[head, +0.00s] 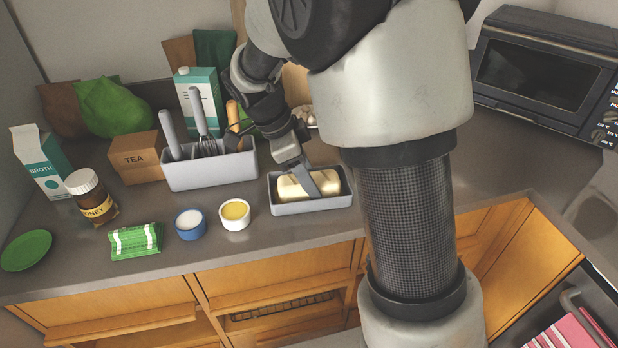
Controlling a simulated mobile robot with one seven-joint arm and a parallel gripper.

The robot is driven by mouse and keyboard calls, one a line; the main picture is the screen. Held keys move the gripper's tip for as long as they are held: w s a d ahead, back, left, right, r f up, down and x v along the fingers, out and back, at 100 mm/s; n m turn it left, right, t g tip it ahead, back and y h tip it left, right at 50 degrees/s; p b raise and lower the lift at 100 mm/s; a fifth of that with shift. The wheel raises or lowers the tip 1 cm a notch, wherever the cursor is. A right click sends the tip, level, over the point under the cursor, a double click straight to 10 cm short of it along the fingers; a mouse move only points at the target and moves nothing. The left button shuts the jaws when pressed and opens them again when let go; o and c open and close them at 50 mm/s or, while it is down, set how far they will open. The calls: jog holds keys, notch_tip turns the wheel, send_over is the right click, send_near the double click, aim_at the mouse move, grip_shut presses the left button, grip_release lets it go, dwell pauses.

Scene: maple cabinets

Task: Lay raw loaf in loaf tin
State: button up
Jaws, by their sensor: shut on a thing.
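The raw loaf (327,182) is pale cream and lies inside the grey loaf tin (312,206) on the counter. The tin's rim stands around it. My gripper (312,188) reaches down into the tin from the upper left and is shut on the loaf. One finger shows across the loaf's near side; the other finger is hidden behind it. Whether the loaf's underside touches the tin floor is hidden by the near wall.
Left of the tin stand a white cup of yellow contents (235,214), a blue cup (189,224) and a grey utensil holder (213,170). A honey jar (91,197), tea box (137,157) and cartons are further left. A black oven (545,70) stands right.

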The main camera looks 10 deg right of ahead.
jog(key=shift+f, duration=0.15)
jog(key=o, duration=1.4)
jog(key=shift+c, duration=0.2)
jog(key=p+v, duration=0.3)
jog(key=v, duration=1.4)
jog(key=shift+r, duration=0.2)
jog(key=shift+a, duration=0.1)
